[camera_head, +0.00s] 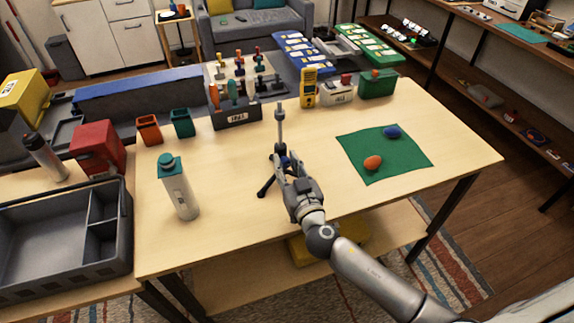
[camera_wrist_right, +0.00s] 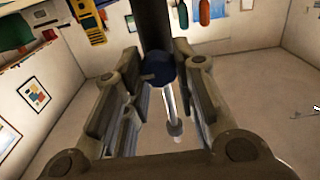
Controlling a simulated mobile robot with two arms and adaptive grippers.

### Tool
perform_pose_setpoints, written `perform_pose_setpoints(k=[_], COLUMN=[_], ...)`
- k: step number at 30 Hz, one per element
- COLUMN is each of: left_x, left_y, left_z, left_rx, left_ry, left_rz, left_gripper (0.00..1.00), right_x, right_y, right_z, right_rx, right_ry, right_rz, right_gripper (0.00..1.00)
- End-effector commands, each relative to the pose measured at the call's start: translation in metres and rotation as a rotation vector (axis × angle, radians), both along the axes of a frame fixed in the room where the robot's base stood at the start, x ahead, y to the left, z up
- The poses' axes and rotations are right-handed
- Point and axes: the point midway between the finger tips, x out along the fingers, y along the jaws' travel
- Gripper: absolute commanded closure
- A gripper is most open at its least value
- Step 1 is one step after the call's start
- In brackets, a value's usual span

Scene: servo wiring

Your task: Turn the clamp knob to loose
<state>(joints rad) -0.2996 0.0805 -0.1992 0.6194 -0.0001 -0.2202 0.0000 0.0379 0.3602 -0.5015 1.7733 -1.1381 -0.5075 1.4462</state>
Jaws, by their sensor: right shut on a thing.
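A small stand (camera_head: 280,122) with a dark upright post and splayed black legs stands near the middle of the table. Its blue clamp knob (camera_wrist_right: 160,68) sits on the dark post in the right wrist view. In the head view the knob is mostly hidden by my right gripper (camera_head: 285,164). The right gripper reaches in from the front right, with its fingers on both sides of the knob, shut on it. Any loose or tight mark on the knob is too small to read. My left gripper is not in view.
A bottle with a teal cap (camera_head: 179,190) stands left of the stand. A green mat (camera_head: 400,165) with an orange and a blue item lies to the right. A grey tool holder (camera_head: 237,117) and a yellow meter (camera_head: 309,86) stand behind. The table front is clear.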

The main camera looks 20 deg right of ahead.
Motion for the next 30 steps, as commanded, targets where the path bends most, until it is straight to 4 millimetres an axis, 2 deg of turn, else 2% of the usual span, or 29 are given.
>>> perform_pose_setpoints(k=[11, 30], left_x=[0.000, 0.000], left_y=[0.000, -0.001], left_z=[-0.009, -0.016], left_rx=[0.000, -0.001], left_ry=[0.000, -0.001], left_rz=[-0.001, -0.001], left_gripper=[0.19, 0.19], right_x=[0.000, 0.000], right_y=[0.001, 0.003], right_z=[-0.002, -0.001], right_rx=[-0.187, -0.788], right_ry=[-0.007, -0.027], right_rz=[-0.001, 0.000], right_gripper=[0.97, 0.97])
